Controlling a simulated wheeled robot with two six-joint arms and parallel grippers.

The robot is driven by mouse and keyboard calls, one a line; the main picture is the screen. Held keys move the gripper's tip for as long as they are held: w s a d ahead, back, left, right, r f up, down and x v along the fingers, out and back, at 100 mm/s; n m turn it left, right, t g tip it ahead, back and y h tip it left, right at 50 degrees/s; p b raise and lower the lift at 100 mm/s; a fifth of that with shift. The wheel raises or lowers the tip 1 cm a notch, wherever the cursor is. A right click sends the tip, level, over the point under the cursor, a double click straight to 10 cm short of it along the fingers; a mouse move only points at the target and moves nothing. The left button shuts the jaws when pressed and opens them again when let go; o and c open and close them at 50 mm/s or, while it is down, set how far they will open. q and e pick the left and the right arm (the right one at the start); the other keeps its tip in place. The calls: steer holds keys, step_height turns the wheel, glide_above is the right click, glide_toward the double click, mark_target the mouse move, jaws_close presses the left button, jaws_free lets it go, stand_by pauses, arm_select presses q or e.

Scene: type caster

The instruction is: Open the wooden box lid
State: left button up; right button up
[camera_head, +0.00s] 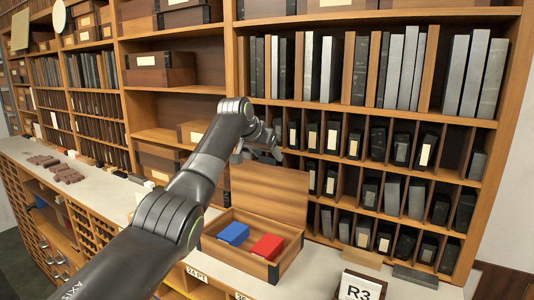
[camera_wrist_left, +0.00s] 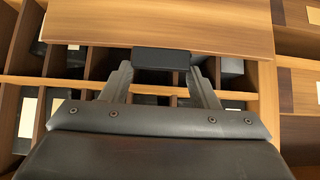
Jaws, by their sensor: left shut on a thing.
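The wooden box (camera_head: 232,262) stands on the pale counter with its lid (camera_head: 272,192) raised steeply at the back. A blue block (camera_head: 233,233) and a red block (camera_head: 267,247) lie inside it. My left gripper (camera_head: 268,152) is at the lid's upper edge. In the left wrist view my left gripper (camera_wrist_left: 161,72) is shut on the lid's dark handle (camera_wrist_left: 161,57), with the lid's wooden panel (camera_wrist_left: 160,25) beyond it. My right gripper is in neither view.
Shelves with dark and grey slabs (camera_head: 390,70) rise behind the box. An R3 sign (camera_head: 359,290) stands at the front right. Brown pieces (camera_head: 65,174) lie on the counter (camera_head: 100,195) at the far left.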

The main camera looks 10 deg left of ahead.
arm_select(q)
steer(key=shift+w+d, duration=0.1)
steer(key=shift+w, duration=0.05)
steer(key=shift+f, duration=0.1)
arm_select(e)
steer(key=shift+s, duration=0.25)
arm_select(q)
steer(key=o, duration=1.4)
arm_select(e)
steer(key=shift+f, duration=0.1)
arm_select(q)
steer(key=b+v, duration=0.9)
steer(key=v, duration=0.8)
steer(key=shift+r, duration=0.3)
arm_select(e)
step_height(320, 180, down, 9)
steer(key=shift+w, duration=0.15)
